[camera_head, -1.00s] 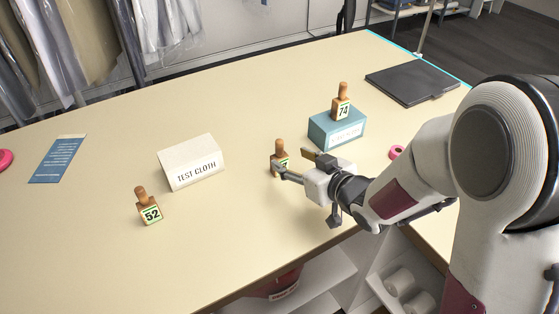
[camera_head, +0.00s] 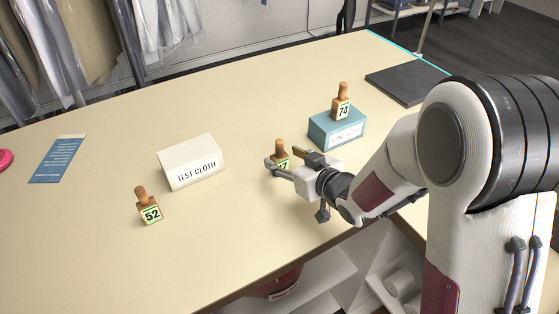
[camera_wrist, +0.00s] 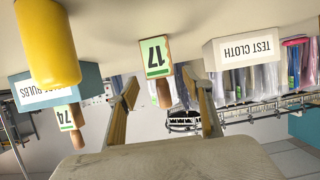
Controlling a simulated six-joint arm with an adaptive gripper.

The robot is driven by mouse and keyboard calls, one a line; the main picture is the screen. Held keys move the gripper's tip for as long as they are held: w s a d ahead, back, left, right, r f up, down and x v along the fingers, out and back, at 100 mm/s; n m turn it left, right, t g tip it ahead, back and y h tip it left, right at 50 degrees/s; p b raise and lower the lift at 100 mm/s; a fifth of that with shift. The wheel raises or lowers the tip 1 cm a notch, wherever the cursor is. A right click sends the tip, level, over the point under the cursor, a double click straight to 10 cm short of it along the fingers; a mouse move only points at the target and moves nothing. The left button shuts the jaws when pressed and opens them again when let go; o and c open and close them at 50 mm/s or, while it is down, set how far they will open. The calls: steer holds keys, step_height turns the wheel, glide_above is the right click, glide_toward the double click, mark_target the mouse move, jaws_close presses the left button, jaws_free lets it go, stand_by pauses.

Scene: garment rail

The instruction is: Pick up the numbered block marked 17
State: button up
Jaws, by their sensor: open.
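The block marked 17 (camera_head: 280,150) stands upright on the table, a wooden handle above a white-and-green number plate. In the head view its plate is partly hidden by my gripper (camera_head: 283,158). My gripper is open, its two fingers spread in front of and to the right of the block. In the wrist view, which is upside down, the 17 plate (camera_wrist: 155,57) shows in full, between the lines of the two fingers (camera_wrist: 165,82) and beyond their tips. I cannot see either finger touching it.
The block marked 74 (camera_head: 342,105) stands on a blue box (camera_head: 322,128) behind my gripper. The TEST CLOTH box (camera_head: 190,165) and block 52 (camera_head: 149,208) are to the left. A yellow rounded thing (camera_wrist: 47,40) fills one corner of the wrist view. The table's front left is clear.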

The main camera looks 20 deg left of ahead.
mark_target(282, 158)
steer(key=shift+x, duration=1.65)
steer(key=shift+s+f, duration=0.1)
steer(key=c, duration=1.2)
